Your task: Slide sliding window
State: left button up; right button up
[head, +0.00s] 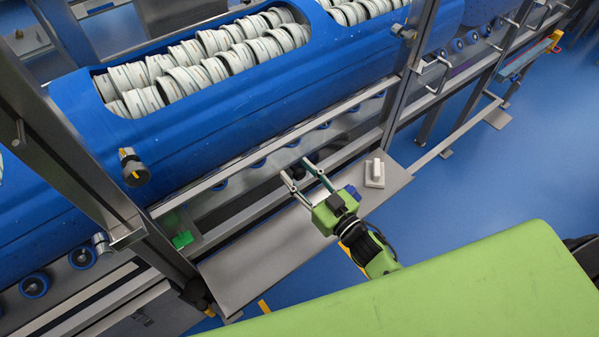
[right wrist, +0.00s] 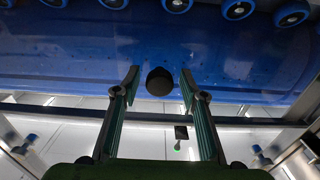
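My right gripper (head: 297,170) is open and empty, its two fingers reaching toward the side of the machine below the blue tub carrier (head: 260,110). In the right wrist view its fingers (right wrist: 160,76) stand apart on either side of a dark round knob-like thing (right wrist: 160,82). The fingers do not visibly touch it, and I cannot tell the depth between them. A see-through panel seems to run along the machine's side near the green block (head: 181,239), but its edges are hard to make out. I cannot tell how far the sliding window is open. My left gripper is out of view.
A metal shelf (head: 262,262) lies under my right gripper, with a small white block (head: 375,170) on its right part. Steel posts (head: 411,75) stand along the machine. White rings (head: 235,50) fill the carrier. The blue floor (head: 500,160) at right is open.

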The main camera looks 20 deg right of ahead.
grip_shut()
jog(key=w+d, duration=0.1)
jog(key=d, duration=0.3)
jog(key=w+d, duration=0.2)
jog(key=d, duration=0.2)
jog(key=w+d+b, duration=0.1)
jog(key=d, duration=0.2)
jog(key=shift+w+d+f, duration=0.1)
jog(key=shift+w+d, duration=0.05)
jog(key=shift+d, duration=0.25)
jog(key=w+d+b, duration=0.1)
jog(key=d, duration=0.3)
jog(key=w+d+b, duration=0.2)
jog(key=d, duration=0.2)
jog(key=w+d+b, duration=0.1)
jog(key=d, duration=0.3)
jog(key=shift+w+d+b, duration=0.3)
jog(key=shift+w+d, duration=0.05)
jog(key=shift+d, duration=0.05)
jog(key=shift+w+d, duration=0.15)
jog(key=shift+d, duration=0.35)
grip_release()
jog(key=v, duration=1.2)
